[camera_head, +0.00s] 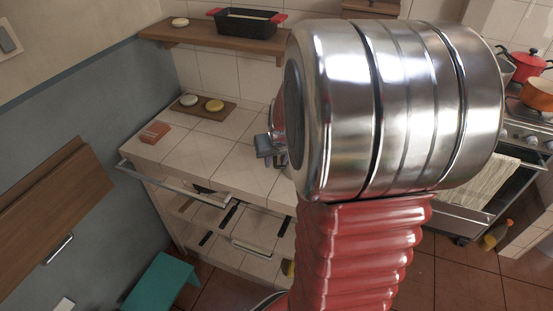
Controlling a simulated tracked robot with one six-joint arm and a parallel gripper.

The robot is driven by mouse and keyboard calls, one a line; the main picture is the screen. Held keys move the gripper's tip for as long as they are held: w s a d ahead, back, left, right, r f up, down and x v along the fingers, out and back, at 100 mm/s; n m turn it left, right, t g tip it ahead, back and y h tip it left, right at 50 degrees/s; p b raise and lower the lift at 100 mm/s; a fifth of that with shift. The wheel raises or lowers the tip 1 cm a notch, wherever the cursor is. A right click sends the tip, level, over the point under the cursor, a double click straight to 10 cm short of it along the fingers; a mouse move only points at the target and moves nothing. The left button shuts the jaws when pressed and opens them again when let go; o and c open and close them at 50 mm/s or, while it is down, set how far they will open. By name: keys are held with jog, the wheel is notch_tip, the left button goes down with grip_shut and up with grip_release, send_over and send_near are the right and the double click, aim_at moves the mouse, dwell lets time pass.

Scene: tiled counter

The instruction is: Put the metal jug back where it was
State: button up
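My arm's large metal joint and red ribbed sleeve fill the middle and right of the view. My gripper (268,146) shows only in part at the joint's left edge, over the tiled counter (215,150). One blue-grey finger part is visible; the rest is hidden behind my arm, so I cannot tell if it is open, shut or holding something. I cannot clearly make out the metal jug.
A board (203,108) with two round items and a reddish block (155,132) lie on the counter. A shelf (205,39) above holds a black pan (245,22). A red pot (527,66) and orange pot (540,94) stand on the stove. The counter's front left is clear.

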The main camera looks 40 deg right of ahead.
jog(key=shift+r, duration=0.1)
jog(key=v, duration=1.2)
dwell(0.5)
jog(key=s+a+r+n+y, duration=0.1)
jog(key=s+a, duration=0.3)
jog(key=a, duration=0.8)
jog(key=s+a+r+n+t+y, duration=0.1)
jog(key=s+a+n, duration=0.3)
jog(key=a, duration=0.8)
jog(key=shift+s+a+r, duration=0.15)
jog(key=shift+s+a, duration=0.2)
jog(key=shift+s, duration=0.1)
